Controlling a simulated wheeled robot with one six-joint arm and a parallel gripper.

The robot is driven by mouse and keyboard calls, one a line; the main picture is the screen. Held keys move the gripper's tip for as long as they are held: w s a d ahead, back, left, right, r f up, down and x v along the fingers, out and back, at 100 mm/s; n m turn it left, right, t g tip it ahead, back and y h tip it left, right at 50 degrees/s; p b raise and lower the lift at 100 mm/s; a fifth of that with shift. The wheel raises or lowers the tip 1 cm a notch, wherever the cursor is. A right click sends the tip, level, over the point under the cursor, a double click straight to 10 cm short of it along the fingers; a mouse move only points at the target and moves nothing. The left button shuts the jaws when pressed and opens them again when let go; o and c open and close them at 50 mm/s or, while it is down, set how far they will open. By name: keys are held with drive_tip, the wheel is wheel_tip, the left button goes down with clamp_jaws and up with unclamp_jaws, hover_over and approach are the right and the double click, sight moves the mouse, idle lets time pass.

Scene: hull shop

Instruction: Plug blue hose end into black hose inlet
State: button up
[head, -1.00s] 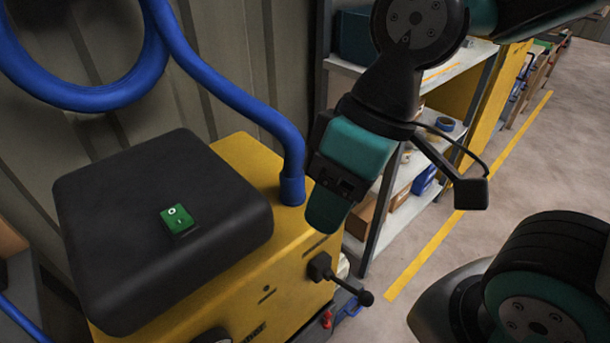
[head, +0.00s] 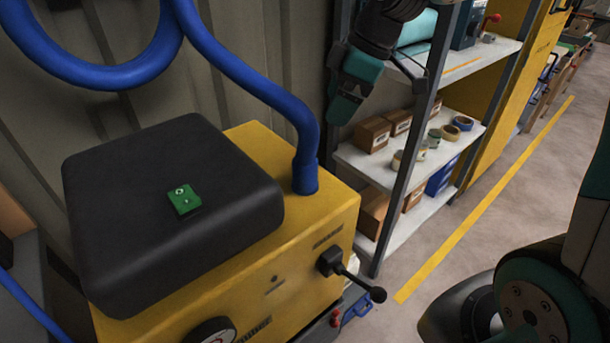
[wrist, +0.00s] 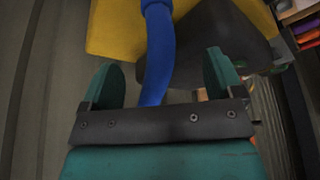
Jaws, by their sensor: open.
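The blue hose (head: 245,72) comes down from a coil on the wall. Its end, a slightly wider blue collar (head: 305,180), stands upright on the yellow machine's top, behind the black box. No separate black inlet shows; anything under the collar is hidden. My gripper (head: 343,108) is right of the hose and above the collar, apart from the collar. In the wrist view, my open gripper (wrist: 162,82) has its two teal fingers on either side of the hose (wrist: 158,50) in the picture. I cannot tell how far beyond the fingers the hose is.
The yellow machine (head: 315,235) carries a black box (head: 140,200) with a green switch (head: 184,200). A black lever (head: 350,275) sticks out of its side. A metal shelf (head: 375,165) with boxes and tape rolls stands at right. The floor beyond it is clear around a yellow line.

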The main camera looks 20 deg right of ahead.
sight(307, 159)
drive_tip(key=x, duration=1.2)
drive_tip(key=shift+w+f, duration=0.1)
drive_tip(key=shift+f, duration=0.05)
drive_tip(key=x, duration=0.5)
drive_tip(key=shift+w+f+p, duration=0.1)
drive_tip(key=shift+w+p, duration=0.1)
drive_tip(key=shift+p, duration=0.1)
drive_tip(key=shift+d, duration=0.1)
drive_tip(key=shift+c, duration=0.5)
drive_tip(key=c, duration=0.9)
